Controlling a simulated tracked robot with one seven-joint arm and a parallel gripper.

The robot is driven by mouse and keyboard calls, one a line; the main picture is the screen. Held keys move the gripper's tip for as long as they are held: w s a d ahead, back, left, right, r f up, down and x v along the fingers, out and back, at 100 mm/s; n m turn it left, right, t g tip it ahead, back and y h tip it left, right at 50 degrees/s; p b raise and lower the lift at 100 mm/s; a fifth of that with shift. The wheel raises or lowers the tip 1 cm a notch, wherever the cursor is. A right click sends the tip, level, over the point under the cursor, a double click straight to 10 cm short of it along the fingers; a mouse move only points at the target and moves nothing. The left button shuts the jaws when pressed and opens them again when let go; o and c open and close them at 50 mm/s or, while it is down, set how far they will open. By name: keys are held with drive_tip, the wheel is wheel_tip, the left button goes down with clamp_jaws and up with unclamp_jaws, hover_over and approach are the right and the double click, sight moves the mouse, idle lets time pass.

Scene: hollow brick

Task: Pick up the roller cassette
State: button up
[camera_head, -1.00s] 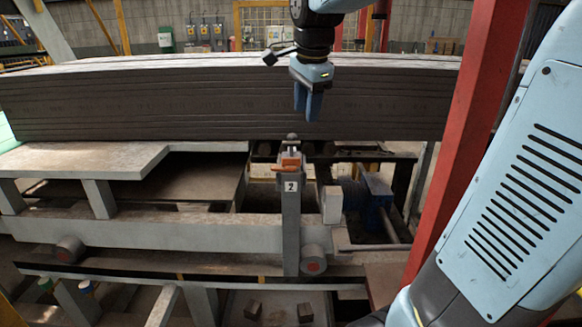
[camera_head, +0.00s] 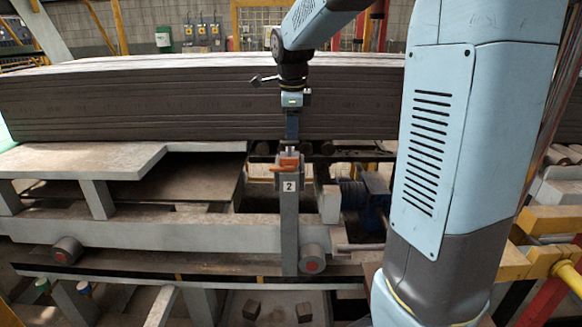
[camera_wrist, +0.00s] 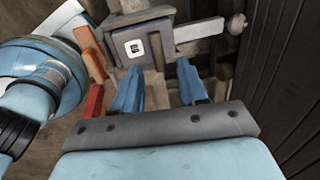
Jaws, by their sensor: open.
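A grey upright post (camera_head: 289,215) with a white label "2" stands at mid-picture in the head view. An orange part (camera_head: 286,163) and a small grey knob sit at its top. I take this head to be the roller cassette, but cannot be sure. In the wrist view a grey labelled block (camera_wrist: 148,42) carries a bar to a rounded end (camera_wrist: 237,24), with an orange piece (camera_wrist: 90,45) at left. My gripper (camera_head: 291,138) points down just above the post's top. Its two blue fingers (camera_wrist: 159,68) are apart with nothing visible between them; contact is unclear.
A long dark stack of layered slabs (camera_head: 180,102) lies close behind my gripper. Grey rails (camera_head: 150,230) and a raised plate (camera_head: 85,160) are at left. A blue motor-like unit (camera_head: 368,200) stands right of the post. Yellow railings (camera_head: 550,220) are at far right.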

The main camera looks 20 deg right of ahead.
sight(292, 142)
drive_tip(key=shift+w+d+f, duration=0.1)
drive_tip(key=shift+w+f, duration=0.15)
drive_tip(key=shift+f, duration=1.25)
drive_tip(key=shift+w+f, duration=0.2)
drive_tip(key=shift+f, duration=1.3)
drive_tip(key=shift+c, duration=0.2)
clamp_jaws()
